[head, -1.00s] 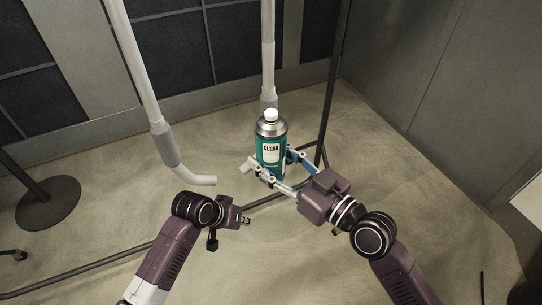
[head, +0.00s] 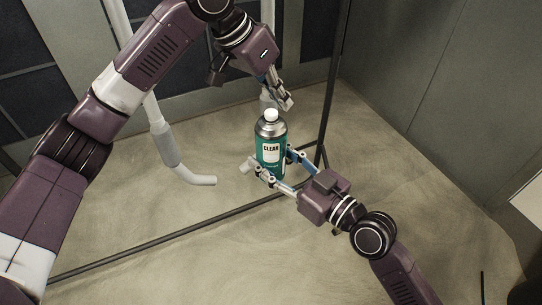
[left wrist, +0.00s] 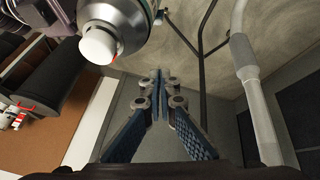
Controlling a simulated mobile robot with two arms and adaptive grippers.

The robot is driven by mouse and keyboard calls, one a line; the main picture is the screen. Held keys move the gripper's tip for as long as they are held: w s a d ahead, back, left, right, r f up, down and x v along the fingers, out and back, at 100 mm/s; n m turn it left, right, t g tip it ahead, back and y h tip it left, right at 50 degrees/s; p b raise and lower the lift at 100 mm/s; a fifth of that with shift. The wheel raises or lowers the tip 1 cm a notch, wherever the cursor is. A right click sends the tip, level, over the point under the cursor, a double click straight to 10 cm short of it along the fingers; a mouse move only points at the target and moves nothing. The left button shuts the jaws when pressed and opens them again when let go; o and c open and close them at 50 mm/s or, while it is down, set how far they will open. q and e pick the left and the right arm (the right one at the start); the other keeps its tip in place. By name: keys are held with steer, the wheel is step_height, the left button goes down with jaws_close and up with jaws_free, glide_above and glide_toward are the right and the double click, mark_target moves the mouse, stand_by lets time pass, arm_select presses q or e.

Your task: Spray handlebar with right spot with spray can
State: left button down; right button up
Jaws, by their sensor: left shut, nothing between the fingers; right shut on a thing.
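A teal spray can (head: 271,150) with a white cap and a "CLEAR" label stands upright in my right gripper (head: 270,174), which is shut around its lower part. The handlebar is pale tubing with two hanging sides. Its left side (head: 165,150) bends toward the middle at the bottom. Its right side (head: 268,97) is partly hidden by my left arm and the can; its end (head: 247,165) shows left of the can. My left gripper (head: 287,104) is shut and empty, just above and behind the can's cap. The left wrist view shows the can's top (left wrist: 118,22) beside the closed fingers (left wrist: 160,76).
A thin dark stand pole (head: 328,100) rises just right of the can. A grey wall (head: 430,100) stands at the right. The left wrist view shows a pale tube (left wrist: 250,75) at the right.

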mark_target(272, 111)
arm_select(q)
steer(key=s+a+r+m+g+y, duration=0.1)
steer(key=s+r+m, duration=0.1)
steer(key=s+r, duration=0.35)
steer(key=s+a+r+m+y, duration=0.2)
steer(key=r, duration=0.6)
steer(key=shift+s+a+x, duration=0.1)
steer(key=shift+a+x, duration=0.05)
steer(key=shift+x, duration=0.9)
steer(key=shift+s+a+x, duration=0.1)
steer(key=shift+a+x, duration=0.05)
steer(key=shift+x, duration=0.95)
steer(key=shift+s+a+x, duration=0.15)
steer(key=shift+x, duration=0.9)
steer(key=shift+f, duration=0.4)
steer(key=shift+a+x, duration=0.2)
steer(key=shift+x, duration=0.8)
steer(key=shift+s, duration=0.1)
steer(key=shift+w+d+v, duration=0.1)
steer(key=shift+d+v, duration=0.05)
steer(key=shift+v, duration=0.65)
steer(key=shift+w+d+v, duration=0.1)
steer(key=shift+d+v, duration=0.1)
steer(key=shift+v, duration=0.6)
steer(key=shift+w+d+v, duration=0.1)
steer(key=shift+d+v, duration=0.05)
steer(key=shift+v, duration=0.65)
steer(key=shift+r, duration=0.15)
steer(key=shift+r, duration=0.15)
